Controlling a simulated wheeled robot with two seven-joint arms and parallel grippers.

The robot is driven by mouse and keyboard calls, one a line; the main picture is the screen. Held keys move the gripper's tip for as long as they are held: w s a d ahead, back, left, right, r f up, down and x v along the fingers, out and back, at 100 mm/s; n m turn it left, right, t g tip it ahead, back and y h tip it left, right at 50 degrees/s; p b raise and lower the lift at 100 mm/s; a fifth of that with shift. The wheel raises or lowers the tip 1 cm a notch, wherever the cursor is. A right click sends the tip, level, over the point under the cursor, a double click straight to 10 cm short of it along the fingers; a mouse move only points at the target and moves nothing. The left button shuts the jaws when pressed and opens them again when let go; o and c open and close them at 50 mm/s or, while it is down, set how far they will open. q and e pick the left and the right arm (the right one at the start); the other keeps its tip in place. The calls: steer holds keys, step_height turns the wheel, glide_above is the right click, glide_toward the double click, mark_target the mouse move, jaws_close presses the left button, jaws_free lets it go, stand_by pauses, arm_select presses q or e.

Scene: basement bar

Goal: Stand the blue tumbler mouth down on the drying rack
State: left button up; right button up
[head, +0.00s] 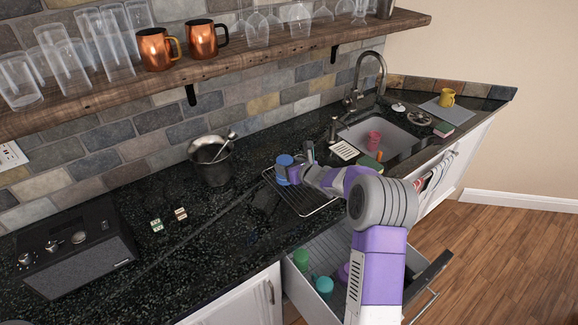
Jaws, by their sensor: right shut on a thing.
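The blue tumbler (284,160) is in the head view, over the left end of the wire drying rack (305,213). My right gripper (293,170) is shut on it and hides part of its side. The tumbler looks roughly upright along its axis. I cannot tell which end is its mouth, or whether it touches the rack. My right arm covers part of the rack's right side. My left gripper is not in view.
A metal bucket (210,160) stands left of the rack. The sink (388,135) at right holds a red cup (374,141). Below the counter, an open drawer (325,245) holds green cups (301,258). A shelf (250,58) with glassware and copper mugs hangs above.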

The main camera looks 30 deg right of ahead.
steer(key=shift+f+b, duration=0.3)
steer(key=shift+b, duration=0.05)
steer(key=o, duration=1.3)
steer(key=shift+c, duration=0.2)
steer(key=shift+s, duration=0.1)
steer(key=s+r+p, duration=0.3)
steer(key=s+r, duration=0.7)
steer(key=s, duration=0.1)
steer(key=shift+s+d, duration=0.25)
steer(key=shift+d, duration=0.05)
